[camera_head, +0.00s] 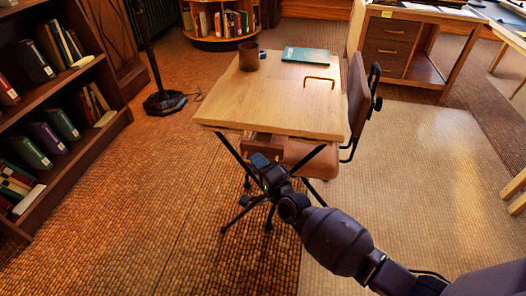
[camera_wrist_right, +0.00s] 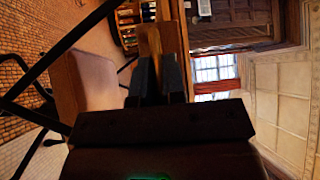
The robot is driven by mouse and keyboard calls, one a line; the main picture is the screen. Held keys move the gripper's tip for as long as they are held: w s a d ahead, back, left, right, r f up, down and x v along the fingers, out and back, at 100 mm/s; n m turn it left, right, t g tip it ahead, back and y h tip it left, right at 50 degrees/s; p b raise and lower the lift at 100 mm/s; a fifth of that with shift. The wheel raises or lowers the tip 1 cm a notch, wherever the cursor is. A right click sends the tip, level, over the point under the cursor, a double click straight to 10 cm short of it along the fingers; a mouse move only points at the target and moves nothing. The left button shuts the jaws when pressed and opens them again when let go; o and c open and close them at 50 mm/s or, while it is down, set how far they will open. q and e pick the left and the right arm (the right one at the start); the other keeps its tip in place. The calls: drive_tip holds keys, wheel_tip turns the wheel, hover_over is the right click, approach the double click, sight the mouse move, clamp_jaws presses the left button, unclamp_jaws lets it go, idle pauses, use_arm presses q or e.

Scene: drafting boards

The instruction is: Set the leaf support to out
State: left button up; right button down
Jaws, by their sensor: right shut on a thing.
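A light wooden drafting table (camera_head: 265,105) stands on dark crossed legs in the head view. The leaf support, a wooden piece (camera_head: 262,142), shows under its near edge, partly hidden by my gripper. My right gripper (camera_head: 262,160) is at this near edge, just below the table top. In the right wrist view my gripper's dark fingers (camera_wrist_right: 159,76) are closed on the end of a wooden bar, the leaf support (camera_wrist_right: 150,40). How far the support sticks out is hard to tell. My left gripper is in neither view.
A brown cup (camera_head: 248,56), a teal book (camera_head: 306,55) and a brass handle (camera_head: 319,82) are on the table top. A chair (camera_head: 358,95) stands close at its right. A bookshelf (camera_head: 55,120) is at the left. The floor in front is clear.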

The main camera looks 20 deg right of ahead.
use_arm(q)
drive_tip(key=p, duration=0.1)
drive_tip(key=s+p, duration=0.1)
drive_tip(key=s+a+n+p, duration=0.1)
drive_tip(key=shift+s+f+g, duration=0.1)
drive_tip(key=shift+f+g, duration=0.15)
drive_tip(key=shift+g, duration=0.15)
use_arm(e)
drive_tip(key=s+a, duration=0.9)
drive_tip(key=s, duration=0.4)
drive_tip(key=shift+s+a, duration=0.2)
drive_tip(key=shift+s, duration=0.15)
drive_tip(key=shift+f, duration=0.15)
drive_tip(key=c, duration=1.2)
unclamp_jaws()
drive_tip(key=shift+s, duration=0.1)
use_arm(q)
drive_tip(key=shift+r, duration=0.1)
